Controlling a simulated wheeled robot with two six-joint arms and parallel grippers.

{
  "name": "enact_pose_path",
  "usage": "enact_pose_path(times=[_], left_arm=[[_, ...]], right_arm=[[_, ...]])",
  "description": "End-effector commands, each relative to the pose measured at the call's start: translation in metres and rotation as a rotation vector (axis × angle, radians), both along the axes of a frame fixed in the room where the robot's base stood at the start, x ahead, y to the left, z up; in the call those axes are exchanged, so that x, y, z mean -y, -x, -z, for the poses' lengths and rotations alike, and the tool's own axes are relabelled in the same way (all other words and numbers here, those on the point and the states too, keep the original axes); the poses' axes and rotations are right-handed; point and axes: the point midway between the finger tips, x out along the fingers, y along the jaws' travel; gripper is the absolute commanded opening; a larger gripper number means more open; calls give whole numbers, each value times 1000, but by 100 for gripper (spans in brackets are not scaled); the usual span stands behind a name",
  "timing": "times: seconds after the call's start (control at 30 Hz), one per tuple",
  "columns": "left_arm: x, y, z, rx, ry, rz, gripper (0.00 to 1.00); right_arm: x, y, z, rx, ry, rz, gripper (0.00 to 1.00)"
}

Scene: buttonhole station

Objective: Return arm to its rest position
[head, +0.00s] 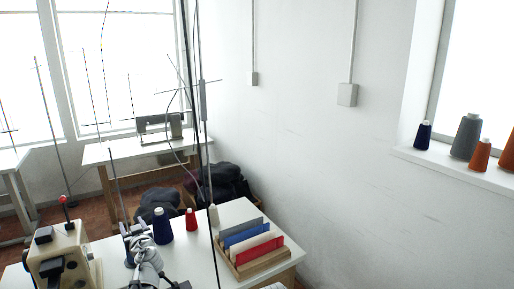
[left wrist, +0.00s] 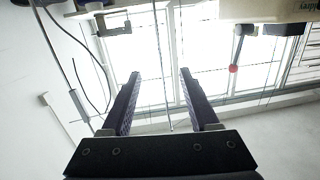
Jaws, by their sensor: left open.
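My left gripper (head: 132,230) is above the near part of the white worktable (head: 205,262), just right of the cream sewing machine (head: 62,262). Its fingers point upward, close to the dark blue thread cone in the head view. In the left wrist view the two dark fingers of this gripper (left wrist: 160,74) stand well apart with nothing between them. That view looks toward the bright windows (left wrist: 165,45). My right gripper is not in view.
Thin poles rise nearby.

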Motion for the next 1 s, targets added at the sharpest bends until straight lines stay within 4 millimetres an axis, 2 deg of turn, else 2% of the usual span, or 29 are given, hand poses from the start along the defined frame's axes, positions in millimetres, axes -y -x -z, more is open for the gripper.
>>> enact_pose_path(times=[0.27,0.37,0.47,0.6,0.7,0.8,1.0], left_arm=[[58,31,70,-228,65,-61,61],[89,50,106,-369,98,-57,61],[132,77,150,-558,137,-19,61],[197,125,206,-853,178,98,61],[239,160,235,-1039,196,206,61],[270,189,252,-1181,202,305,61],[317,239,274,-1392,204,493,61]], right_arm=[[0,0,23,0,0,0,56],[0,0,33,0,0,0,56],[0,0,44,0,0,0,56],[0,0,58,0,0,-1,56],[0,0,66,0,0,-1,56],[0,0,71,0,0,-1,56],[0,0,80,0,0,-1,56]])
